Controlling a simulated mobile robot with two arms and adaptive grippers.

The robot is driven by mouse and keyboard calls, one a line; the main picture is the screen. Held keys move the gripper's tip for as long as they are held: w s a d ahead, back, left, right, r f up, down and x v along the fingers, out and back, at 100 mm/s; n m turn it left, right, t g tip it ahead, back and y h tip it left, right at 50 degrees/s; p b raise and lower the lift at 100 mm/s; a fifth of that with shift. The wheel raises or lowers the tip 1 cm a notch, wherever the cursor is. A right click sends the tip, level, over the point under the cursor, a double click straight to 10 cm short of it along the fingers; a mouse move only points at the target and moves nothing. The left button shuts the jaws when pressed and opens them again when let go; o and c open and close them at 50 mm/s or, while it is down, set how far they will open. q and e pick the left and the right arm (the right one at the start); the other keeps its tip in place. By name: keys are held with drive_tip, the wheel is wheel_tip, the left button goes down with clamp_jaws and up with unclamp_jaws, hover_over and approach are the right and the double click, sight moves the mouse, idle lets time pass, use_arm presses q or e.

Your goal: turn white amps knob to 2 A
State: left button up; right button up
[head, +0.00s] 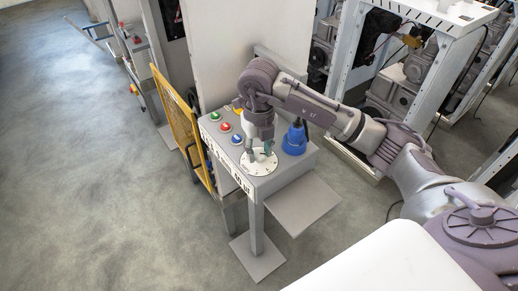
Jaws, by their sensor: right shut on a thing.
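A round white dial plate (262,170) with dark marks around its edge lies on the top of a grey control box (275,184). My right gripper (259,152) points down over the middle of this plate and is shut on the white amps knob. The fingers mostly hide the knob, and its pointer cannot be made out. The scale marks are too small to read, so the present setting cannot be told. My left gripper is out of view.
Beside the dial stand a blue knob-like part (295,139) and green (215,116), red (226,127) and blue (237,139) buttons. A yellow mesh guard (178,122) stands left of the box, a pale panel (225,50) behind. Metal frames with machinery (395,88) stand right.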

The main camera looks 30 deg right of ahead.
drive_tip(key=shift+f+n+b, duration=0.15)
drive_tip(key=shift+n+b, duration=0.75)
drive_tip(key=shift+b, duration=0.2)
drive_tip(key=n+b, duration=0.6)
drive_tip(key=shift+w, duration=0.1)
drive_tip(key=n+b, duration=0.3)
drive_tip(key=n, duration=0.1)
drive_tip(key=shift+n, duration=0.3)
drive_tip(key=n+b, duration=0.3)
drive_tip(key=n, duration=0.1)
drive_tip(key=shift+n, duration=0.3)
drive_tip(key=n+b, duration=0.2)
drive_tip(key=n, duration=0.2)
drive_tip(key=shift+n, duration=0.3)
drive_tip(key=n+b, duration=0.1)
drive_tip(key=n, duration=0.3)
drive_tip(key=shift+r, duration=0.2)
drive_tip(key=n, duration=0.5)
drive_tip(key=shift+n+b, duration=0.35)
drive_tip(key=shift+n, duration=2.25)
